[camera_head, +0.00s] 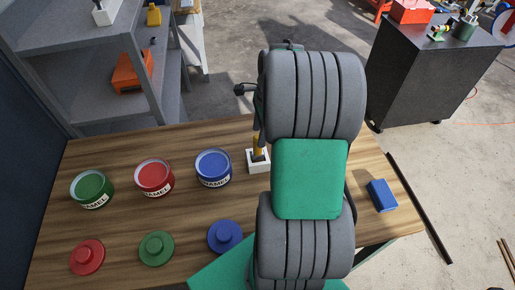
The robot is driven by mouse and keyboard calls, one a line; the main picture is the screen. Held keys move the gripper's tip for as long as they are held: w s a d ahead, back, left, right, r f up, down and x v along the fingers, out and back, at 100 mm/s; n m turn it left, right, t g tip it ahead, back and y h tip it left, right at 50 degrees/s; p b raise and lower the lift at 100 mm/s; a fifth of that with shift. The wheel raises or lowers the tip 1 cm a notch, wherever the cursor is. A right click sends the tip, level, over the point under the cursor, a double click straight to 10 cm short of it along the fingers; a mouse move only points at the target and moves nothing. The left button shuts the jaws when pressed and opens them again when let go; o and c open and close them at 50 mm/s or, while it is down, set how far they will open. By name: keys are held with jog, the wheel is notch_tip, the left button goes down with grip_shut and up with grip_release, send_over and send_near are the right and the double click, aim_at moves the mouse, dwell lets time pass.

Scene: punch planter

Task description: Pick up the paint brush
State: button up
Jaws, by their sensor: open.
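A white block-like holder (258,165) stands on the wooden table, just left of my arm. What looks like the paint brush (258,147), with a yellow-brown and dark body, stands upright in it. My grey and green arm covers the space right beside it, and the brush's upper part is partly hidden or hard to make out. My gripper's fingers are hidden behind my arm, so their distance from the brush cannot be seen.
On the wooden table (120,215) stand green (92,190), red (155,178) and blue (213,168) paint cans. Red (87,257), green (157,248) and blue (225,236) lids lie nearer. A blue block (382,195) lies right. Grey shelves (105,105) and a dark cabinet (430,80) stand behind.

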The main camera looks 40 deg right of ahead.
aim_at(258, 151)
jog(key=f, duration=0.5)
jog(key=w+f+p, duration=0.1)
jog(key=f, duration=0.1)
jog(key=shift+a+f, duration=0.3)
jog(key=shift+f, duration=0.05)
grip_shut()
